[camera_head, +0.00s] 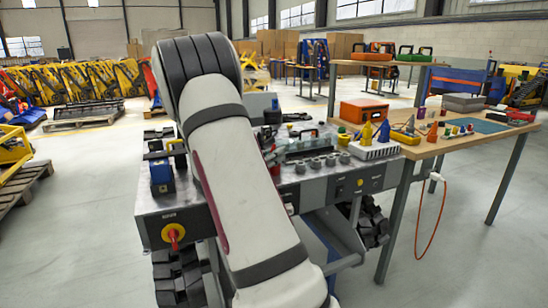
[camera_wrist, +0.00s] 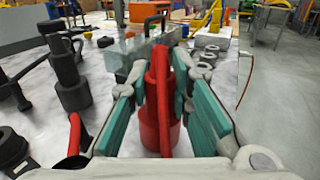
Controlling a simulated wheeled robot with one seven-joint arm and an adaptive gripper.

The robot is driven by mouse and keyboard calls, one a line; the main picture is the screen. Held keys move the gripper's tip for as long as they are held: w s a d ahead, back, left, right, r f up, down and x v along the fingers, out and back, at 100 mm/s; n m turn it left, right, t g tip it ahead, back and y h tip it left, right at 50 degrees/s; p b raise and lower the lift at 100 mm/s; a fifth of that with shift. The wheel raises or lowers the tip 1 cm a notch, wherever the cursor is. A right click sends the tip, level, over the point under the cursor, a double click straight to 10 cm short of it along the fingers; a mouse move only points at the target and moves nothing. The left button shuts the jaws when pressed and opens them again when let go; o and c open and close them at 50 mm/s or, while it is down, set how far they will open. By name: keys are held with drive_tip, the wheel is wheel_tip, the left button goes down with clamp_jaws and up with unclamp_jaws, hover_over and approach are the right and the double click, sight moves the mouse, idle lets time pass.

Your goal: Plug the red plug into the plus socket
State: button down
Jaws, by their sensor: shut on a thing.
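The red plug (camera_wrist: 152,128) is a stepped upright cylinder in the middle of the wrist view. My gripper (camera_wrist: 161,85) has teal pads on both sides of it and is shut on it. The plug stands close to the grey deck; I cannot tell whether it touches it. In the head view my white arm hides most of the gripper, and a small red part of the plug (camera_head: 275,170) shows beside the arm. I cannot make out a plus mark, so the plus socket is not identified.
The carrier deck (camera_head: 187,203) holds a blue block (camera_head: 161,176) at left and several grey round fittings (camera_head: 315,163) at right. Dark stepped cylinders (camera_wrist: 68,75) stand left of my gripper. A clear block with a black handle (camera_wrist: 155,27) is behind. A cluttered workbench (camera_head: 425,147) adjoins at right.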

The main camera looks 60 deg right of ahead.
sight(274, 148)
drive_tip(key=shift+r, duration=0.1)
drive_tip(key=shift+r+p, duration=0.3)
drive_tip(key=shift+r, duration=0.2)
drive_tip(key=r, duration=0.1)
drive_tip(key=r+p, duration=0.1)
drive_tip(key=shift+s+a+r, duration=0.2)
drive_tip(key=shift+a+r, duration=0.1)
drive_tip(key=shift+r, duration=0.05)
drive_tip(key=s+a+r+p, duration=0.1)
drive_tip(key=s+a+p, duration=0.2)
drive_tip(key=s+a, duration=0.7)
drive_tip(key=shift+a, duration=0.8)
